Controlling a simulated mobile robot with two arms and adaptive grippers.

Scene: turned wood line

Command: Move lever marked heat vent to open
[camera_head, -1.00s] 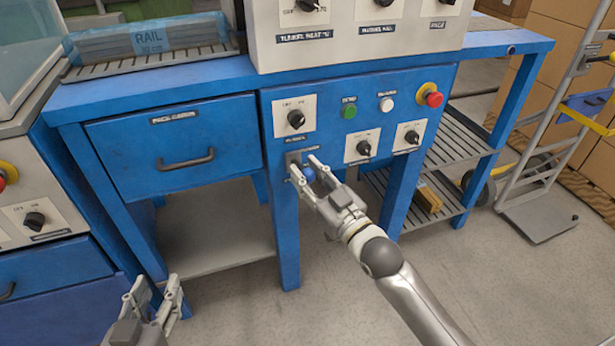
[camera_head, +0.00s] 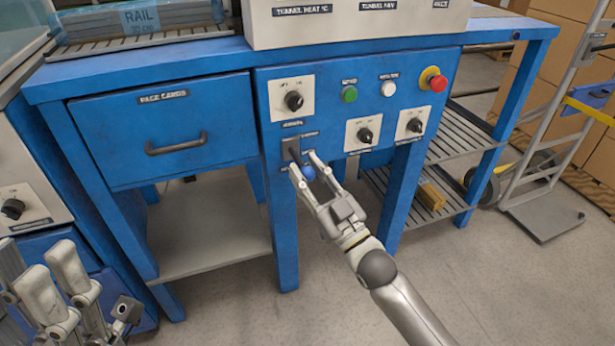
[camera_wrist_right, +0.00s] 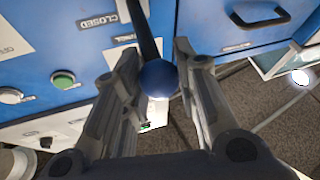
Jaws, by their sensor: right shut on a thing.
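The lever has a dark shaft and a blue ball knob (camera_head: 308,173). It comes out of a grey slot plate (camera_head: 291,150) on the blue front panel, below the leftmost panel dial. My right gripper (camera_head: 306,166) has its fingers on either side of the knob. In the right wrist view the blue knob (camera_wrist_right: 158,78) sits between the fingertips, with the black shaft behind it. A label reading CLOSED (camera_wrist_right: 97,20) shows beside the shaft. No label reading open is legible. My left gripper (camera_head: 92,285) is at the lower left, empty, its fingers apart.
A dial (camera_head: 293,101), a green button (camera_head: 349,94), a white button (camera_head: 388,89) and a red mushroom button (camera_head: 437,83) are on the panel. A drawer (camera_head: 165,135) is left of the lever. A hand truck (camera_head: 540,215) stands at right.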

